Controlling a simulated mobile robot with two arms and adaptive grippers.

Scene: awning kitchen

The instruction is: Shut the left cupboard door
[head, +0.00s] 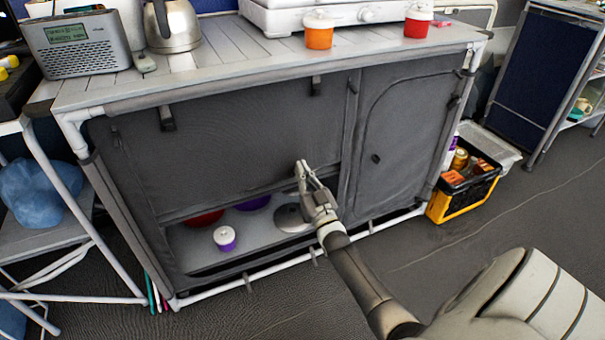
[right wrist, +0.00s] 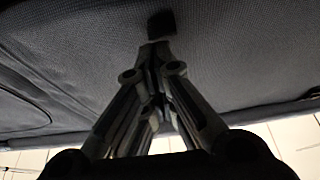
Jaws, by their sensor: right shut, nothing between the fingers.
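The left cupboard door (head: 235,150) is a dark grey fabric panel covering the upper part of the left compartment. A gap shows below its lower edge, so it stands partly open. My right gripper (head: 303,170) is shut and empty in front of the door near its lower right part. In the right wrist view my gripper (right wrist: 152,55) points at grey fabric (right wrist: 230,60), close to a small black tab (right wrist: 161,25). I cannot tell whether the fingertips touch the fabric. My left gripper is not in view.
In the gap, a white-lidded purple jar (head: 225,238) and a silver lid (head: 292,218) sit on the cupboard floor. The right cupboard door (head: 402,130) is closed. A yellow-and-black crate (head: 462,190) stands right of the cupboard. A kettle (head: 172,25) and jars stand on top.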

